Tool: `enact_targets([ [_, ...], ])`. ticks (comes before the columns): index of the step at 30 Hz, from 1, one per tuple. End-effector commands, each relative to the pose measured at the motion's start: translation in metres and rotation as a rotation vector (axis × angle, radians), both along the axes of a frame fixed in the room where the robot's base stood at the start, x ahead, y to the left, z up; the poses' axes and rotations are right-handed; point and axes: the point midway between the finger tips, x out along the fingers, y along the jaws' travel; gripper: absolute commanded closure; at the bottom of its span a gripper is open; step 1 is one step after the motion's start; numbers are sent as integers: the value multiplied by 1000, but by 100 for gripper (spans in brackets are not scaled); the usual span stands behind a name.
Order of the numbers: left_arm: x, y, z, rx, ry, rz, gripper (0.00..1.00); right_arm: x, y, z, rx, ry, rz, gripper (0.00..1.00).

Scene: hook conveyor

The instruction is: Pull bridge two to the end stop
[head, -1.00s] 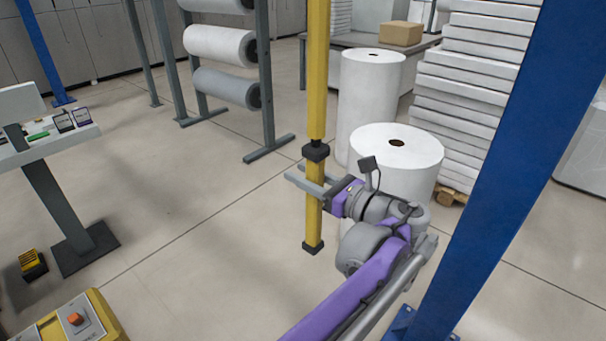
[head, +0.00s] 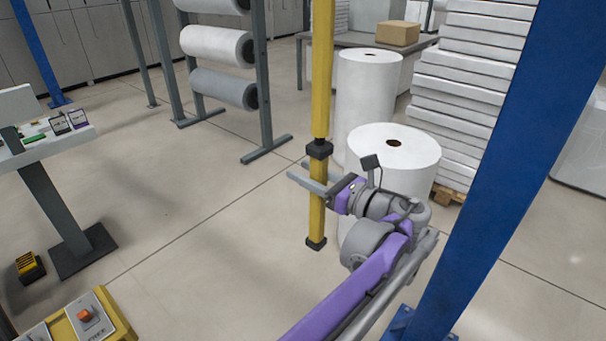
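A yellow vertical pole (head: 321,90) hangs down through the middle of the head view, with a black collar and a black cap at its lower end, above the floor. My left gripper (head: 297,170) is on the pole just below the collar. I cannot read any number on the pole. The bridge overhead and the end stop are out of view. My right gripper is not in view.
A blue post (head: 500,170) stands close to my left arm on the right. White rolls (head: 390,160) stand behind the gripper. A yellow control box (head: 88,318) with an orange button is at lower left, near a grey stand (head: 55,200).

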Motion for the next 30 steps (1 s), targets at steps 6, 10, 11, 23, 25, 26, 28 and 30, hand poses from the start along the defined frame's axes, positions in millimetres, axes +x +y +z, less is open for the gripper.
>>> enact_targets([
  [6, -1, 1, -1, -1, 1, 2, 32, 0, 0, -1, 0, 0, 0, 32],
  [10, -1, 1, -1, -2, 1, 3, 32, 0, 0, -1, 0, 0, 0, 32],
  [11, -1, 1, -1, -1, 2, 3, 32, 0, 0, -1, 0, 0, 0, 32],
  [23, -1, 1, -1, -1, 2, 4, 32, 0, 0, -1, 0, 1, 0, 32],
  [25, -2, 0, -1, -1, 2, 4, 32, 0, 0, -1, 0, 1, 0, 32],
  [26, -3, -2, -1, -1, 2, 3, 32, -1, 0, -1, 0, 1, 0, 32],
  [28, -7, -7, -2, -1, 2, 2, 32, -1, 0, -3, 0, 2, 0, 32],
  [30, -13, -16, -2, -2, 3, 0, 32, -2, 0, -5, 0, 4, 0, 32],
])
